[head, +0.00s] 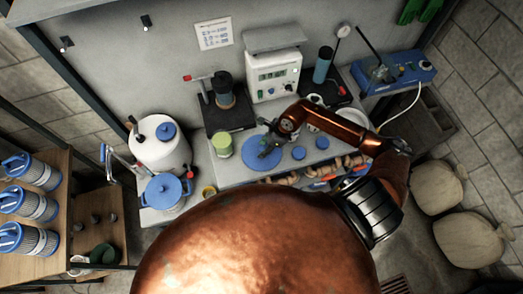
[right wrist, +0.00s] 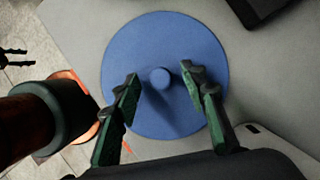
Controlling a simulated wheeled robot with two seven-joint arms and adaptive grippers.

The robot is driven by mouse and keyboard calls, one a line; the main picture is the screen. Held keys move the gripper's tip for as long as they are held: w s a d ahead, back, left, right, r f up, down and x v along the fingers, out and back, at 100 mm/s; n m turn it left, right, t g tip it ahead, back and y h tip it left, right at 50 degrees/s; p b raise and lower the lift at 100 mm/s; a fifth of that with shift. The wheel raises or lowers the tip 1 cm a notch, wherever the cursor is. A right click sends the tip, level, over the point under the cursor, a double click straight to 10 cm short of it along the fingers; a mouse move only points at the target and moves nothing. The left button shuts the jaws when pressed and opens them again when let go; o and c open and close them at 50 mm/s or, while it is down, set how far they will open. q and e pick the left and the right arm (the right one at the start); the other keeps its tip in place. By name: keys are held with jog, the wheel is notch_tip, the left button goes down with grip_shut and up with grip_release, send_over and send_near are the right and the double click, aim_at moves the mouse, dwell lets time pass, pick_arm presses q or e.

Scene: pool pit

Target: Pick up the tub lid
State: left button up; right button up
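The tub lid, a flat blue disc with a small round knob (head: 254,165), lies on the grey bench. It fills the middle of the right wrist view (right wrist: 160,35). My right gripper (head: 268,148) is over the lid, its arm coming in from the right. In the right wrist view its two green-padded fingers (right wrist: 161,84) are apart, one on each side of the knob, with clear space between. I cannot tell how high the fingertips are above the lid.
Two small blue discs (head: 299,153) lie right of the lid. A green-topped jar (head: 222,147) stands left of it. Behind are a dark stand (head: 228,115) and a white scale (head: 275,85). A white pot with a blue top (head: 165,192) stands at the left.

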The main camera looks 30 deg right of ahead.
jog(key=shift+f, duration=0.1)
jog(key=c, duration=0.7)
grip_shut()
pick_arm(q)
jog(key=shift+s, duration=0.1)
jog(key=shift+w, duration=0.25)
pick_arm(e)
jog(key=shift+r+b, duration=0.4)
jog(key=shift+r, duration=0.25)
pick_arm(q)
notch_tip(320, 180, down, 3)
jog(key=b, duration=0.2)
jog(key=shift+s+f+b, duration=0.15)
jog(key=shift+f+b, duration=0.05)
jog(key=shift+b, duration=0.15)
pick_arm(e)
jog(key=s+d+r, duration=0.7)
jog(key=s+r, duration=0.4)
jog(key=shift+s+r, duration=0.3)
jog(key=shift+s, duration=0.1)
